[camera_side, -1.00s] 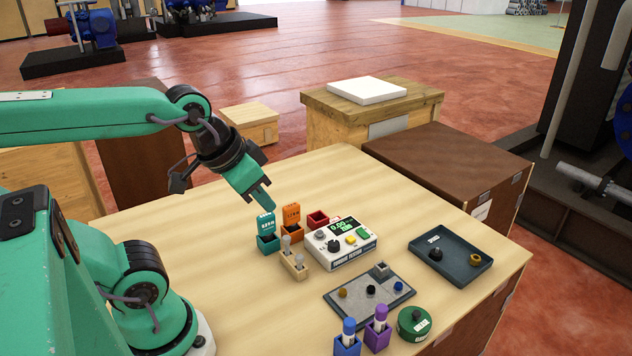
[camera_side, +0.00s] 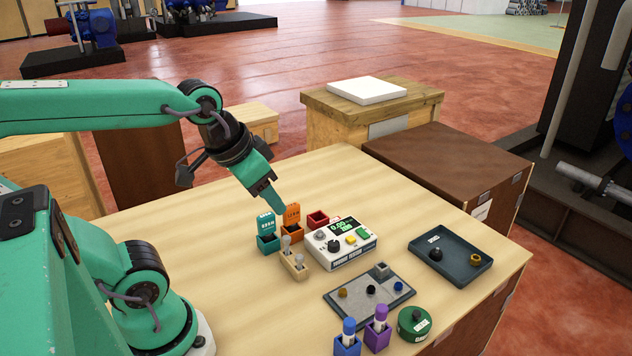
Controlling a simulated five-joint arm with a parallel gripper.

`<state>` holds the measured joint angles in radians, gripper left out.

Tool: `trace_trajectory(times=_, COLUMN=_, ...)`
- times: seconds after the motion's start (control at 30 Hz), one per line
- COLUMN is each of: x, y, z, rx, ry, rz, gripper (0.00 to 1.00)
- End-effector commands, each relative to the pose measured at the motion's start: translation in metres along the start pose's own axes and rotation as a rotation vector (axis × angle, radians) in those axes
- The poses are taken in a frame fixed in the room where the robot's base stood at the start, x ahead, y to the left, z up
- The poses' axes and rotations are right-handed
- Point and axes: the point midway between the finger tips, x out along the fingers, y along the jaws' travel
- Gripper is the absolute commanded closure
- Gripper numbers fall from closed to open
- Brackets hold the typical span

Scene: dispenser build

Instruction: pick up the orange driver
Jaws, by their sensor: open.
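The orange driver (camera_side: 292,213) is a flat orange block with dark lettering. It stands upright in an orange holder (camera_side: 293,235) on the table. My gripper (camera_side: 280,207) is just to the left of the driver's top, angled down toward it. It is open, but the gap between its fingers is hard to see at this angle. I cannot tell whether the fingertips touch the driver.
A teal block in a teal holder (camera_side: 267,242) stands close on the left. A red holder (camera_side: 318,219) and a white box with a display (camera_side: 342,247) are on the right. A wooden rack (camera_side: 294,268) stands in front. The table's left side is clear.

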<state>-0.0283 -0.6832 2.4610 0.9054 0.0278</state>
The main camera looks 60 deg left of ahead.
Motion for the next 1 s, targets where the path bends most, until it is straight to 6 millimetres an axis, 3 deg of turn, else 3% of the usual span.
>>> trace_trajectory(times=0.47, x=0.038, y=-0.045, z=-0.048, rx=0.006, ry=-0.175, rz=-0.036, gripper=0.57)
trace_trajectory(times=1.0, x=0.114, y=-0.12, z=-0.077, rx=0.002, ry=-0.377, rz=-0.017, gripper=0.57)
